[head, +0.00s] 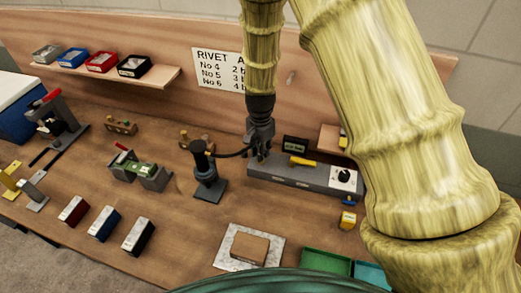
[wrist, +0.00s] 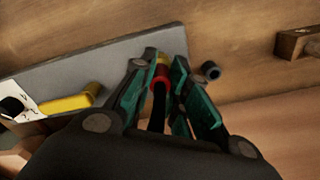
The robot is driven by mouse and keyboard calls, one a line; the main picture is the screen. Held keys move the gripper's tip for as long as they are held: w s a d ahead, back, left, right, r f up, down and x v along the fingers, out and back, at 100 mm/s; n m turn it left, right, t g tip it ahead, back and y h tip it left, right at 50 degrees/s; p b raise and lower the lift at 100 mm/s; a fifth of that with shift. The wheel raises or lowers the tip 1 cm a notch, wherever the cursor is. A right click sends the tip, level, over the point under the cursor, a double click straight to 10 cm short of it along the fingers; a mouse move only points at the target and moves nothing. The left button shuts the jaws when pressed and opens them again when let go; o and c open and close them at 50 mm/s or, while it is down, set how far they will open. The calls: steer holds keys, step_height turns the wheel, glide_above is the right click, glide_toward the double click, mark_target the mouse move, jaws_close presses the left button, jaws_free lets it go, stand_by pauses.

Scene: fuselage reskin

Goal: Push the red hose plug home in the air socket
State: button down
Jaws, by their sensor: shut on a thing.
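The red hose plug (wrist: 159,82) shows between my fingers in the wrist view, with a yellow tip at its far end and the black hose running back toward the palm. My gripper (wrist: 164,76) is shut on the plug. In the head view my gripper (head: 262,152) is over the left end of the grey air unit (head: 300,179), and the plug is too small to make out. A dark round fitting with an open mouth (wrist: 211,70), perhaps the air socket, stands just right of my fingers in the wrist view, apart from the plug.
The unit carries a yellow handle (head: 302,161) and a white panel with a black knob (head: 344,177). A wooden back board (head: 165,50) rises behind.

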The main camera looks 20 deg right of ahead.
steer(key=shift+f, duration=0.45)
steer(key=c, duration=1.3)
jaws_free()
steer(key=shift+r, duration=0.15)
steer(key=shift+r+p, duration=1.65)
steer(key=shift+r, duration=0.7)
